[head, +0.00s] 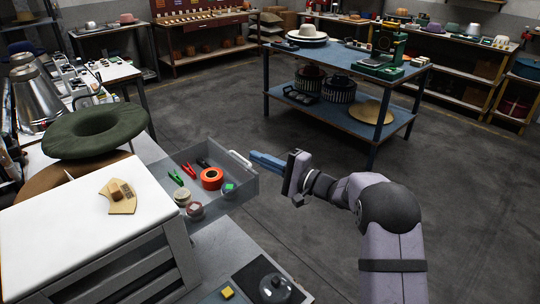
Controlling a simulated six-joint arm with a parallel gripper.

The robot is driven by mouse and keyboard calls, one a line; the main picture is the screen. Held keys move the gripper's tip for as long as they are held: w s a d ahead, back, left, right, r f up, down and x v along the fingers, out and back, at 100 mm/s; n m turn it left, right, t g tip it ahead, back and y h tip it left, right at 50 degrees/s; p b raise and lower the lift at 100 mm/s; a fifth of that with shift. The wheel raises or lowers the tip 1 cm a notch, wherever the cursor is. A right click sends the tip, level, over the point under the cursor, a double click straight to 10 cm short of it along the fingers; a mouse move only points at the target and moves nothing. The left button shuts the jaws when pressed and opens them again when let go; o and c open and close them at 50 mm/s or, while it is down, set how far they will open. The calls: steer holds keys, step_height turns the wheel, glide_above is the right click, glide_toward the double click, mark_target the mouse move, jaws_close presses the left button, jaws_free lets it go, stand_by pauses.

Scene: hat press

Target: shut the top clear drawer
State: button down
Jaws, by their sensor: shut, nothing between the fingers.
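The top clear drawer (229,203) is pulled out of the white-topped cabinet (85,232) in the head view. A pale handle (240,158) sits on its front. Inside lie an orange tape roll (211,178), red and green clips and several small round items. My gripper (254,157), with blue fingers, is shut and empty. Its tips point left, just right of the handle and the drawer front. I cannot tell whether they touch the drawer.
A grey surface below the drawer holds a dark tray with a round lid (274,287). A blue-topped table (345,62) stands behind. The floor to the right is clear.

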mark_target(188, 196)
steer(key=shift+s+a+r, duration=0.15)
steer(key=shift+s+a, duration=0.5)
steer(key=shift+s, duration=0.05)
steer(key=s+a+b, duration=1.4)
steer(key=b, duration=0.4)
steer(key=shift+s+a+f, duration=0.15)
steer(key=shift+s+f, duration=0.05)
steer(key=shift+s+a+r+b, duration=0.2)
steer(key=shift+s+a+b, duration=0.2)
steer(key=shift+b, duration=0.35)
steer(key=w+d, duration=0.1)
steer(key=w+d+f+b, duration=0.1)
steer(key=w+d, duration=0.1)
steer(key=shift+w, duration=0.15)
steer(key=b+v, duration=0.1)
steer(key=v, duration=0.9)
steer(key=shift+r+b, duration=0.15)
steer(key=shift+b, duration=0.15)
